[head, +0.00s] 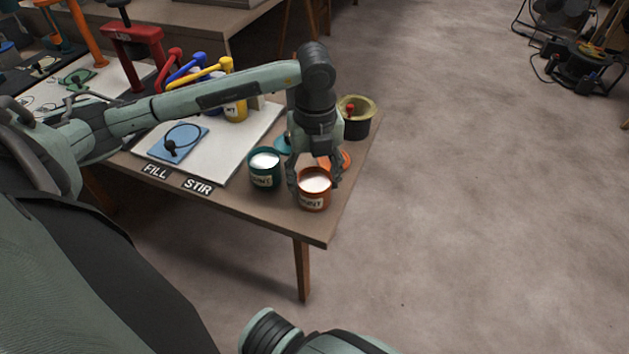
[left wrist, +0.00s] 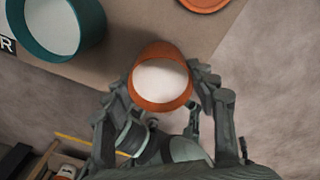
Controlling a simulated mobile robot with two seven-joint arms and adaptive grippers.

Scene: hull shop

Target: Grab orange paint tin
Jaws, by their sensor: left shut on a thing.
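The orange paint tin (head: 313,201) stands upright and open near the table's front right corner, filled with white paint and bearing a "PAINT" label. My left gripper (head: 314,184) reaches down from above with its fingers on both sides of the tin, shut on it. In the left wrist view the orange tin (left wrist: 161,78) sits between the two fingers (left wrist: 163,84). Whether the tin touches the table is hard to tell. My right gripper does not show; only a part of my arm is at the bottom of the head view.
A teal paint tin (head: 265,170) stands close left of the orange one. An orange lid (head: 340,160) and a dark tub with a yellowish rim (head: 357,127) lie behind. Floor is free right of the table (head: 290,222).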

